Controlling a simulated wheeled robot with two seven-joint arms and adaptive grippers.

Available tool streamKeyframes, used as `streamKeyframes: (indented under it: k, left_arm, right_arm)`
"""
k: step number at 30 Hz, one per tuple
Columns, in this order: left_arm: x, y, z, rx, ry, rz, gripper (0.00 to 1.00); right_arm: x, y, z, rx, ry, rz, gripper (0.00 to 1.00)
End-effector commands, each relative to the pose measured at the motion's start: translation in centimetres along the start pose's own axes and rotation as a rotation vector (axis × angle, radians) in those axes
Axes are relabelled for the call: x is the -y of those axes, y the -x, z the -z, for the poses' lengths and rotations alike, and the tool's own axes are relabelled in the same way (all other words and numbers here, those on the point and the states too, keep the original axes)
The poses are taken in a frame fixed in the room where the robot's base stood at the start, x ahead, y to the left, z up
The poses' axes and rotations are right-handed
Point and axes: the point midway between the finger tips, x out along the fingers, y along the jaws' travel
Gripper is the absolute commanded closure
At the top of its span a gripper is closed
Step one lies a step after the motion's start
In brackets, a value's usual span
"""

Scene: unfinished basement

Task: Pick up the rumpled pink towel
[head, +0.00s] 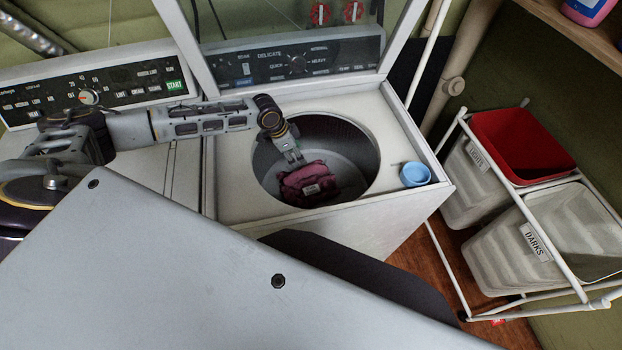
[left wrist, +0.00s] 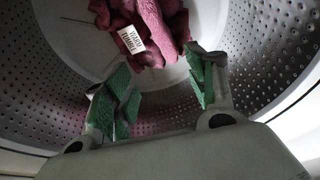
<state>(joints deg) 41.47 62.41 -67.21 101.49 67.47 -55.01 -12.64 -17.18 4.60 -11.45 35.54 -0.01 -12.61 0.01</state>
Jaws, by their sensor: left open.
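The rumpled pink towel (head: 309,184) lies in the drum of the open top-loading washer (head: 235,180). In the left wrist view the towel (left wrist: 150,25) sits just beyond the fingertips and carries a white label. My left gripper (head: 298,162) reaches down through the washer opening, above the towel. In the left wrist view my left gripper (left wrist: 160,85) is open with green finger pads spread apart, and nothing is between them. Whether a fingertip touches the towel I cannot tell. My right gripper is not in view.
The raised lid (head: 290,60) stands behind the opening. A blue cup (head: 415,174) sits on the washer's right front corner. The perforated drum wall (left wrist: 60,85) surrounds my gripper. A hamper rack with a red bin (head: 520,145) and a bin labelled DARKS (head: 520,255) stands at right.

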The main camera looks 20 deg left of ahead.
Motion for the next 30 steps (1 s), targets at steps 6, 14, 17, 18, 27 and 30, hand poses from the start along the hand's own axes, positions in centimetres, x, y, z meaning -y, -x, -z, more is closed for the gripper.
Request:
streamKeyframes:
  k: [6,14,17,18,27,30]
  left_arm:
    - [0.7,-0.1,-1.8,0.032,0.084,0.001,0.44]
    - [0.7,-0.1,-1.8,0.031,0.084,0.001,0.44]
    - [0.7,-0.3,-1.8,0.031,0.084,0.001,0.44]
    - [0.7,-0.4,-1.8,0.031,0.084,0.001,0.44]
    - [0.6,-3.2,-1.8,0.030,0.082,0.001,0.44]
    - [0.6,-4.4,-1.9,0.031,0.083,0.001,0.44]
  right_arm:
    - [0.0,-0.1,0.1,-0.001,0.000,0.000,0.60]
    - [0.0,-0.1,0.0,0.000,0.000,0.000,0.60]
    - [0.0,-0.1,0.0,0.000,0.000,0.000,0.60]
    - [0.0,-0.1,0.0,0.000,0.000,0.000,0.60]
    - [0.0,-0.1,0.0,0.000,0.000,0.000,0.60]
    - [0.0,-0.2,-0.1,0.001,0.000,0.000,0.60]
